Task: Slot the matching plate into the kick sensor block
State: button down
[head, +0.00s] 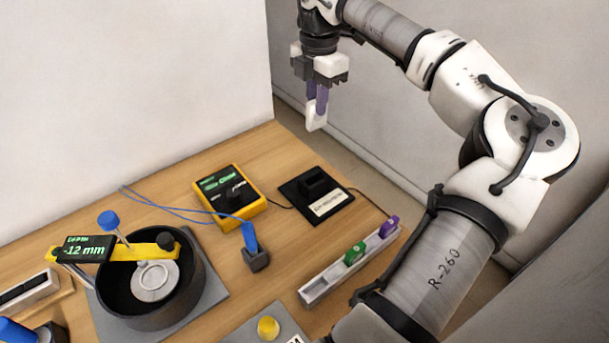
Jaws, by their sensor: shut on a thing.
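My gripper (317,100) is high at the top, above and beyond the table's back right edge. It is shut on a white plate (316,118), which hangs below the fingertips in the air. The likely kick sensor block (313,184) is a black block on a black base with a white label too small to read. It stands on the table below the gripper, apart from the plate. Its slot is hard to make out. A green plate (355,253) and a purple plate (388,227) stand in a grey rack (322,284) at the right.
A yellow meter (229,193) and a blue plug in a dark block (257,259) stand left of the black base, with cables across the table. A black drum (189,290) with a yellow depth gauge is at the left. A yellow knob (268,327) is at the front.

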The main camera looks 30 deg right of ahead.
jog(key=shift+w+d+f, duration=0.15)
jog(key=shift+w+f, duration=0.05)
notch_tip(320, 180, down, 20)
jog(key=b, duration=1.1)
jog(key=shift+r, duration=0.25)
jog(key=shift+f+b, duration=0.25)
jog(key=shift+b, duration=0.1)
jog(key=c, duration=1.4)
grip_release()
jog(key=shift+r, duration=0.15)
jog(key=shift+r+p, duration=0.25)
jog(key=shift+p, duration=0.15)
notch_tip(320, 180, up, 12)
jog(key=b, duration=0.2)
jog(key=shift+f, duration=0.15)
